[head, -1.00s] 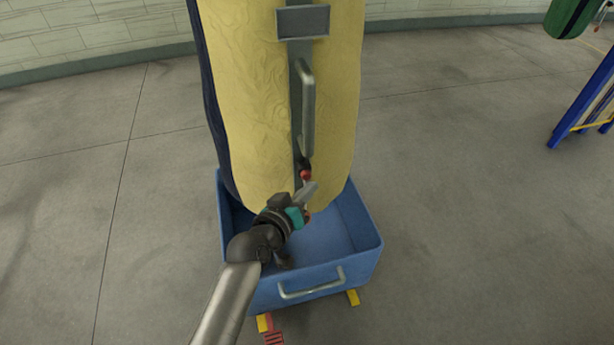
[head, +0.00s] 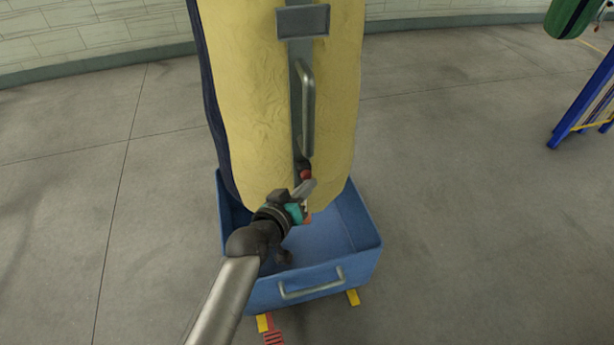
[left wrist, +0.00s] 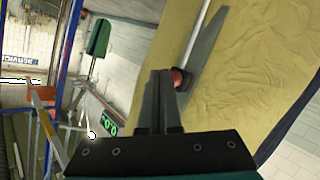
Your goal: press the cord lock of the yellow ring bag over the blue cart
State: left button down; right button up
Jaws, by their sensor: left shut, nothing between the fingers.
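The yellow bag (head: 255,110) hangs over the blue cart (head: 330,240), with a grey strap and a metal handle (head: 308,110) down its front. The red cord lock (head: 306,175) sits low on the strap, just below the handle. My left gripper (head: 308,187) is shut and empty in front of the bag's lower part, with its tips at or very near the cord lock. In the left wrist view the shut fingers (left wrist: 159,85) point up at the bag, and the red cord lock (left wrist: 180,79) shows just right of their tips. Contact cannot be told. My right gripper is not in view.
A grey plate (head: 302,21) sits on the strap above the handle. A blue frame (head: 582,105) stands at the right, with a green bag (head: 573,16) hanging near it. The floor around the cart is clear.

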pick_arm(q)
jog(key=shift+w+a, duration=0.2)
jog(key=shift+w, duration=0.3)
dwell(0.4)
dwell(0.3)
jog(key=shift+s+d+p, duration=0.35)
jog(key=shift+s+p, duration=0.15)
jog(key=shift+s, duration=0.4)
jog(key=s+p, duration=0.1)
jog(key=s+d, duration=0.1)
jog(key=s, duration=0.1)
jog(key=s+p, duration=0.1)
jog(key=shift+s+d+p, duration=0.25)
jog(key=shift+s+p, duration=0.05)
jog(key=shift+s, duration=0.1)
